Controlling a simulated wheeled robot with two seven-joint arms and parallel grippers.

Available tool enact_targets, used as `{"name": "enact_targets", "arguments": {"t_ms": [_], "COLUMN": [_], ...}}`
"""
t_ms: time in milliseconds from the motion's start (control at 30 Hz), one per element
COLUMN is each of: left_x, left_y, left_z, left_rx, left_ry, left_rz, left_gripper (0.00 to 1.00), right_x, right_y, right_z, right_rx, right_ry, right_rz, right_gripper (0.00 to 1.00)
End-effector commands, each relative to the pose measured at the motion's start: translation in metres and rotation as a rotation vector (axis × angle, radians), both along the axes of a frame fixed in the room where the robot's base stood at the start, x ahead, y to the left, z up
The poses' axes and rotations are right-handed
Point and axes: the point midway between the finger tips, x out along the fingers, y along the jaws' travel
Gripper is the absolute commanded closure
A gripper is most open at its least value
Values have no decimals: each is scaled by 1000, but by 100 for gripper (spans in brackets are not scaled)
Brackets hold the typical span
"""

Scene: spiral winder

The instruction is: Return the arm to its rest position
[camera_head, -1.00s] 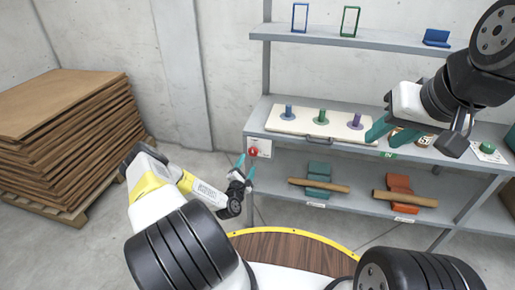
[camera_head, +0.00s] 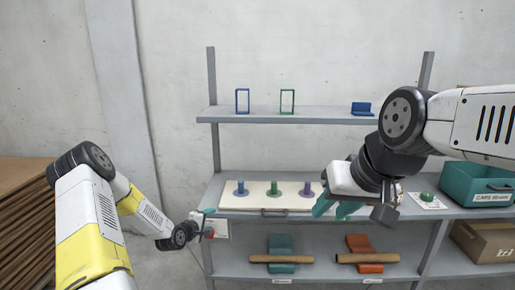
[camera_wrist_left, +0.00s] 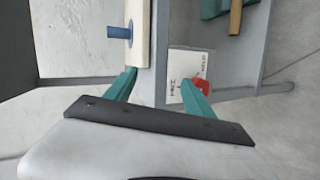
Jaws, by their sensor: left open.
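My left arm (camera_head: 95,230), white with yellow bands, comes in from the lower left and reaches toward the shelf. Its gripper (camera_head: 206,222), with teal fingers, is open and empty beside a red button on a white plate (camera_head: 222,228) at the shelf's left front. In the left wrist view the open fingers (camera_wrist_left: 158,82) stand apart, the right one by the red button (camera_wrist_left: 202,86); whether they touch is unclear. My right arm (camera_head: 470,122) comes in from the right. Its gripper (camera_head: 336,209) shows two teal fingers apart, with nothing between them, in front of the middle shelf.
The grey shelf unit (camera_head: 305,115) stands ahead. A cream board (camera_head: 262,188) holds blue, green and purple pegs. A teal bin (camera_head: 480,184) and a cardboard box (camera_head: 485,240) are at right. Stacked brown sheets (camera_head: 25,225) stand at far left.

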Motion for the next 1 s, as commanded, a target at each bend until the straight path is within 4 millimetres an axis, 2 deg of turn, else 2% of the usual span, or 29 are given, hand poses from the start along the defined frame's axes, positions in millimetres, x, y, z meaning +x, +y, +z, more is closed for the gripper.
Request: {"name": "enact_targets", "arguments": {"t_ms": [33,267,467,567,700,767,900,1000], "left_x": [1,-24,-72,-105,-159,-185,-251,-299], "left_y": [-2,-5,-8,-11,-17,-20,-30,-38], "left_z": [24,112,193,230,277,294,326,340], "left_rx": [88,457,715,817,928,964,1023,1045], "left_ry": [10,92,156,186,219,229,241,236], "left_rz": [-41,-191,-294,-342,-409,-442,-527,-599], "left_gripper": [38,38,38,38,38,38,38,38], "right_x": [0,0,0,0,0,0,0,0], "right_y": [0,0,0,0,0,0,0,0], "right_z": [0,0,0,0,0,0,0,0], "right_rx": [0,0,0,0,0,0,0,0], "right_ry": [0,0,0,0,0,0,0,0], "right_rz": [0,0,0,0,0,0,0,0], "right_gripper": [64,64,64,64,64,64,64,64]}}
